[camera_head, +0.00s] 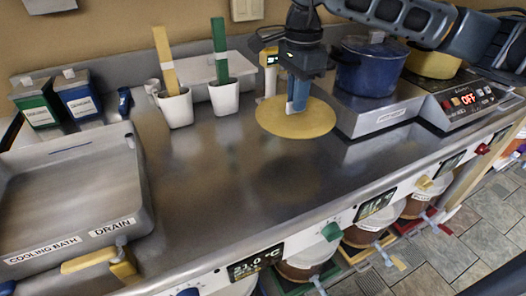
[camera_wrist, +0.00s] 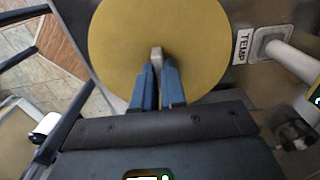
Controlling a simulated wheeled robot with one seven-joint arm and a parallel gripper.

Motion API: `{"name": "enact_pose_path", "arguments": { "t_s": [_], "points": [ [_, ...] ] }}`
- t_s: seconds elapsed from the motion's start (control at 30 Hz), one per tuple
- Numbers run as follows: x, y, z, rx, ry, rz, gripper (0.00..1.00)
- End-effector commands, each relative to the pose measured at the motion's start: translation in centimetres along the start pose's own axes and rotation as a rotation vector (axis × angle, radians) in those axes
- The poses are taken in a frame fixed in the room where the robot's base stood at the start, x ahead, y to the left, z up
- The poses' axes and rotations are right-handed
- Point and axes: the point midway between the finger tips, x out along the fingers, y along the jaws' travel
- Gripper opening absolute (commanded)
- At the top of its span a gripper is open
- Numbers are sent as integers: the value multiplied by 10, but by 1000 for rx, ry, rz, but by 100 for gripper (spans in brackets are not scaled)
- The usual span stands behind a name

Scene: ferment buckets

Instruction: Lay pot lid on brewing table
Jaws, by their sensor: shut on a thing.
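The pot lid (camera_head: 294,122) is a flat round yellow disc, held roughly level over the metal brewing table (camera_head: 215,190). A dark shadow shows on the table a little below and left of it in the head view. My gripper (camera_head: 297,100) points down at the lid's middle. In the wrist view the blue fingers (camera_wrist: 157,66) are shut on the lid's small grey knob (camera_wrist: 156,53), and the yellow lid (camera_wrist: 190,35) spreads out beyond them. The gap between lid and table is hard to judge.
A blue pot (camera_head: 368,72) on a raised plate stands right of the lid, with a yellow pot (camera_head: 433,64) farther right. Two white cups (camera_head: 176,108) with paddles stand left. A cooling bath basin (camera_head: 75,190) fills the left. The table's front middle is clear.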

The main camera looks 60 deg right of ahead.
Motion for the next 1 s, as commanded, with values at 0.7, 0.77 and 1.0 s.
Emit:
{"name": "enact_pose_path", "arguments": {
  "t_s": [0.7,0.77,1.0],
  "points": [
    [68,21,86,4,-3,3,0],
    [77,21,86,4,-3,4,0],
    [92,20,85,1,0,1,0]
  ]
}}
